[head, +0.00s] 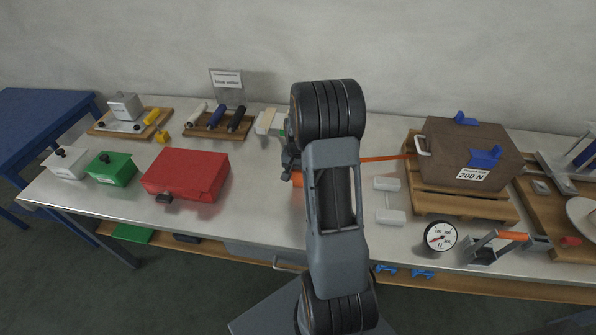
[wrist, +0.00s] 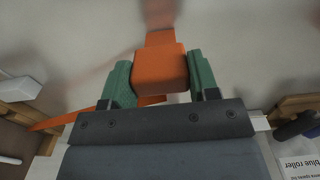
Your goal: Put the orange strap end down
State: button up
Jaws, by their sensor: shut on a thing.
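My gripper (wrist: 160,80) is shut on the orange strap end (wrist: 160,68), a blocky orange piece between the green finger pads in the wrist view. In the head view my arm hides most of the gripper, and a bit of the strap end (head: 298,179) shows beside it over the bench. The orange strap (head: 385,158) runs right from behind my arm to the brown box (head: 445,150), labelled 200 N, on a wooden pallet (head: 421,190). The strap also crosses the lower left of the wrist view (wrist: 60,119). I cannot tell the height of the strap end above the bench.
A red case (head: 186,174), a green box (head: 111,168) and a white box (head: 65,163) stand at the left. White blocks (head: 388,184) and a round gauge (head: 440,237) lie right of my arm. Bare bench (head: 253,205) shows left of my arm.

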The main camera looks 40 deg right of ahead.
jog(key=o, duration=1)
jog(key=shift+f, duration=0.1)
jog(key=shift+r, duration=0.7)
notch_tip(320, 180, up, 11)
jog(key=s+a+r+n+t, duration=0.1)
jog(key=s+a+r+n, duration=0.1)
jog(key=s+a, duration=0.3)
jog(key=s+a+r+n+t, duration=0.1)
jog(key=s+a+n, duration=0.3)
jog(key=a, duration=0.3)
jog(key=s+a+r+n+t, duration=0.2)
jog(key=s+a, duration=0.4)
jog(key=a, duration=0.1)
jog(key=shift+r+n, duration=0.3)
jog(key=shift+n, duration=0.1)
